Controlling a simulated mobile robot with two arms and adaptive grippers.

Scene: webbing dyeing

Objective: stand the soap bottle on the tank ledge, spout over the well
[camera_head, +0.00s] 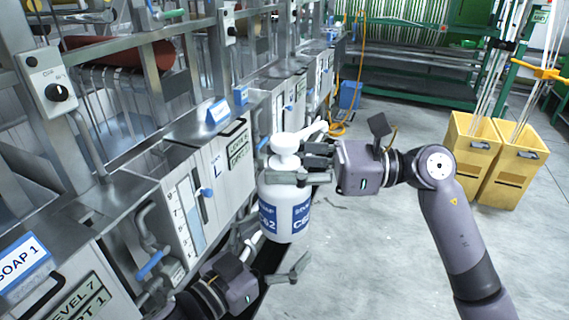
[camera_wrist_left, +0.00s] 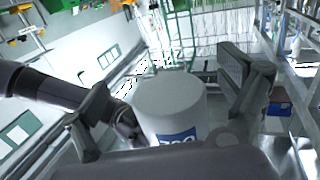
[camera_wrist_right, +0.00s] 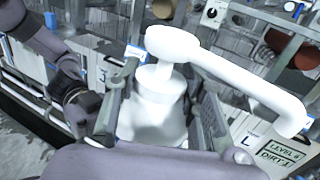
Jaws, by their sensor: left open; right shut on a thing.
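The soap bottle (camera_head: 287,210) is white with a blue-and-white label and a white pump top with a long spout (camera_wrist_right: 245,85). It is upright, held in the air in front of the tanks. My right gripper (camera_head: 318,165) is shut on its upper part, below the pump. My left gripper (camera_head: 272,262) is open below the bottle; in the left wrist view the bottle's base (camera_wrist_left: 170,95) shows between and beyond its fingers. I cannot tell whether they touch it. The steel tank ledge (camera_head: 100,205) runs along the left. The well is partly visible behind the ledge (camera_head: 120,125).
A SOAP 1 sign (camera_head: 22,262) and a blue sign (camera_head: 218,110) stand on the ledge. Pipes with blue handles (camera_head: 150,265) stick out from the tank fronts. Yellow bins (camera_head: 472,150) stand at the right. The grey floor between is mostly clear.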

